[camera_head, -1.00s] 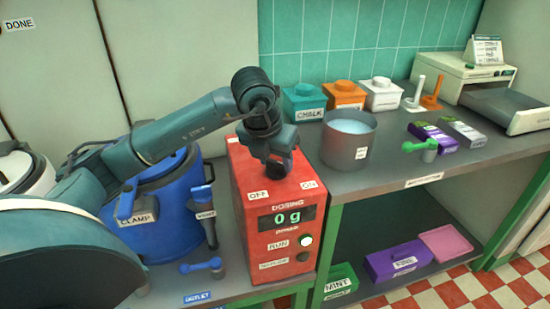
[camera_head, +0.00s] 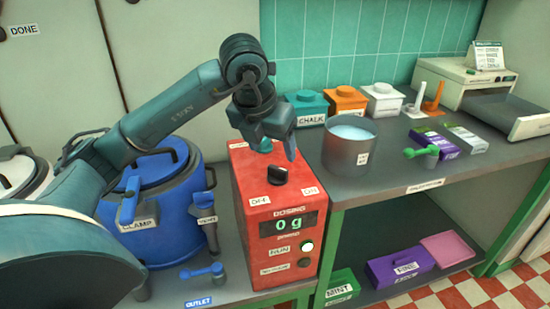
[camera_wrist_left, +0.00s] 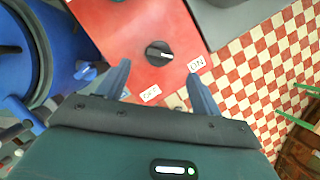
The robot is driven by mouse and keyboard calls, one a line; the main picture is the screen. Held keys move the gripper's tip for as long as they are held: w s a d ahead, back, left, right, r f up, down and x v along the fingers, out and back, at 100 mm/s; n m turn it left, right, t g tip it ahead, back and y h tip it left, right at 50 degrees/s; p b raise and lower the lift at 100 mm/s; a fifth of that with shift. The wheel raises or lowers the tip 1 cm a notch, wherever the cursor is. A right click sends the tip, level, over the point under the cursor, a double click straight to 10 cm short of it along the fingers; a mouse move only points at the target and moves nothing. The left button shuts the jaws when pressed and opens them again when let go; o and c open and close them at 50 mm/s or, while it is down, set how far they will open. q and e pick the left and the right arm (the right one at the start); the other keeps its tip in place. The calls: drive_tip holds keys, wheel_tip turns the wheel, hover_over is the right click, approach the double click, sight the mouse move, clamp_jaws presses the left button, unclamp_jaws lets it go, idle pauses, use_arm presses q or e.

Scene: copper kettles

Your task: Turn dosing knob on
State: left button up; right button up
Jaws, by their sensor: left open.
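The black dosing knob (camera_head: 277,175) sits on top of the red dosing machine (camera_head: 246,213), between the OFF label (camera_head: 259,201) and the ON label (camera_head: 310,191). The display (camera_head: 288,222) reads 0 g. My left gripper (camera_head: 278,152) is open and empty, above the knob and apart from it. The ON label (camera_wrist_left: 196,64) is near the right finger. My right gripper is out of view.
A blue lidded vessel (camera_head: 158,222) with a clamp stands left of the machine. A metal pot (camera_head: 341,155) stands on the counter to the right, with lidded boxes behind it. A green scoop (camera_head: 423,153) lies farther right. The space above the machine is open.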

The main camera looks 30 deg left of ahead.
use_arm(q)
drive_tip(key=v, duration=0.6)
drive_tip(key=shift+r, duration=0.15)
